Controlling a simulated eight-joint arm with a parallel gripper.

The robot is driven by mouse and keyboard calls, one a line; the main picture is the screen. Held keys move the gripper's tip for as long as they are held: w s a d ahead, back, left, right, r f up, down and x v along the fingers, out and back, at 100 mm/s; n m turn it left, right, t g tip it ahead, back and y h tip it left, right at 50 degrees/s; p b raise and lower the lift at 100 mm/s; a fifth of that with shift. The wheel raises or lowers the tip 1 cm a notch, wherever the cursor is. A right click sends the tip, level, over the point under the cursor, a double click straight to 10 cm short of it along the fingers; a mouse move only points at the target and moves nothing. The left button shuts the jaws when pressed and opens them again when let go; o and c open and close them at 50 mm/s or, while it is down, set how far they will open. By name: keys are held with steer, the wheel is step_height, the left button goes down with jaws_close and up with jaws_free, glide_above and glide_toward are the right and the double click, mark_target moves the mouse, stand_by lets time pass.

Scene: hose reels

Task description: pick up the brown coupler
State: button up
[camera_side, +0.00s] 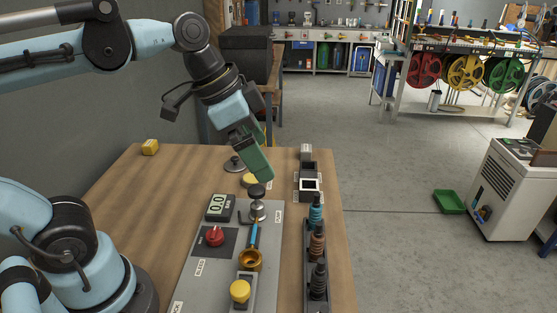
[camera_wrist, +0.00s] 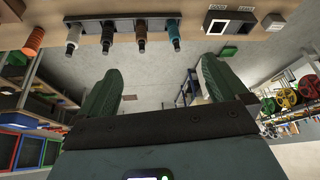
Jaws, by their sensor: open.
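The brown coupler (camera_side: 317,242) stands upright in a dark rack (camera_side: 308,262) on the right part of the table. It is between a teal coupler (camera_side: 316,210) behind it and a black coupler (camera_side: 319,280) in front. My gripper (camera_side: 262,172) is left of and behind the rack, tilted downward, above a black-topped metal post. In the wrist view my gripper (camera_wrist: 162,76) shows two green fingers spread apart with nothing between them. The row of couplers, with the teal one (camera_wrist: 174,33) at its right, lies beyond the fingertips.
A grey panel (camera_side: 186,290) left of the rack carries a display (camera_side: 219,207), a red knob (camera_side: 214,236), a brass ring (camera_side: 250,260) and a yellow button (camera_side: 240,291). Small open boxes (camera_side: 309,184) stand behind the rack. The table's left part is mostly bare.

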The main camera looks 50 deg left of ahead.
mark_target(319, 235)
steer(key=a+f+n+t, duration=0.1)
steer(key=f+n, duration=0.1)
steer(key=a+f+n+y, duration=0.1)
steer(key=a+f+n, duration=0.1)
steer(key=f, duration=0.1)
steer(key=a+f+n+t+y, duration=0.1)
steer(key=a+f+n, duration=0.1)
steer(key=f, duration=0.1)
steer(key=shift+t, duration=0.3)
steer(key=shift+c, duration=0.6)
steer(key=shift+s+a+f, duration=0.1)
steer(key=shift+a+f, duration=0.1)
steer(key=shift+f, duration=0.05)
steer(key=shift+c, duration=1.1)
steer(key=c, duration=0.4)
steer(key=shift+c, duration=0.2)
